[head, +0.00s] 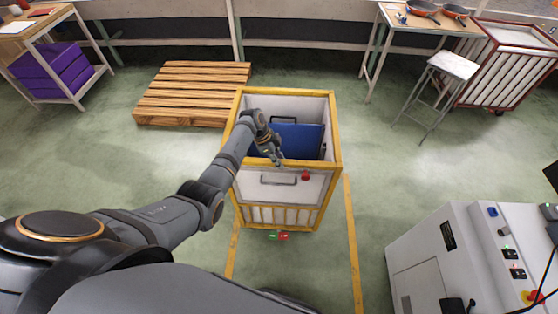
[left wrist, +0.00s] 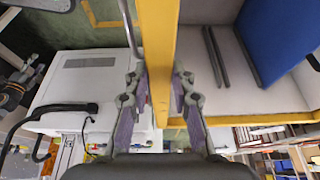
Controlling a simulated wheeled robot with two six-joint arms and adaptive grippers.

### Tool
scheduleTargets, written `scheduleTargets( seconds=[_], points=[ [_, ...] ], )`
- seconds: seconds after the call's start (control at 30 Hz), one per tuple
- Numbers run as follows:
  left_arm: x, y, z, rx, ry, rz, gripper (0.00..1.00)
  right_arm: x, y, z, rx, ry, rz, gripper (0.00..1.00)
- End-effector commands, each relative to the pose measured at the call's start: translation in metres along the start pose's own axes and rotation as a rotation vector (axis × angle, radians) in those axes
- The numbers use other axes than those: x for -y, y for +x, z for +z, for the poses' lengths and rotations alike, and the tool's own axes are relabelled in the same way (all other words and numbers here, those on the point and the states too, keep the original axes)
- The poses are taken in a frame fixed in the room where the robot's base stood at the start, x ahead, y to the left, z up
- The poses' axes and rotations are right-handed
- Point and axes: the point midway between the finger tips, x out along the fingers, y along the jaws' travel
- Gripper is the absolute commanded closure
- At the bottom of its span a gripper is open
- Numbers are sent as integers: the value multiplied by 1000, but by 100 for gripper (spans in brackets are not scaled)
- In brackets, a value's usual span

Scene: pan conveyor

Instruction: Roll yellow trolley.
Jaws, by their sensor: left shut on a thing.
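The yellow trolley (head: 312,188) stands upright on the floor ahead of me, with a yellow frame and pale panels. Its near side has a dark handle and a red knob; green and red pedals (head: 277,236) show at its foot. My left gripper (head: 277,162) is at the near top rim. In the left wrist view, its two fingers (left wrist: 157,88) are shut on the yellow rim bar (left wrist: 158,40), one on each side. A blue panel (head: 300,140) is inside the trolley. My right gripper is not in view.
A wooden pallet (head: 190,92) lies behind and left of the trolley. A pale machine (head: 430,255) stands at the near right. A stool (head: 453,66) and a red-framed cart (head: 515,65) stand at the far right. Yellow floor lines (head: 353,250) run towards me.

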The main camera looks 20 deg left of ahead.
Motion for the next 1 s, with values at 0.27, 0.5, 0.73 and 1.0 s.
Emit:
scheduleTargets(
  seconds=[0.27, 0.5, 0.73, 1.0],
  points=[
    [0, 0, 0, 0, 0, 0, 100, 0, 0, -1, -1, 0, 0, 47],
    [0, 0, 0, 0, 0, 0, 53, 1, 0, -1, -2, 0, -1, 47],
    [0, 0, 0, 0, 0, 0, 53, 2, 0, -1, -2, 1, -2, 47],
    [1, -37, 1, 1, 1, -5, 53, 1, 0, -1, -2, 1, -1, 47]
  ],
)
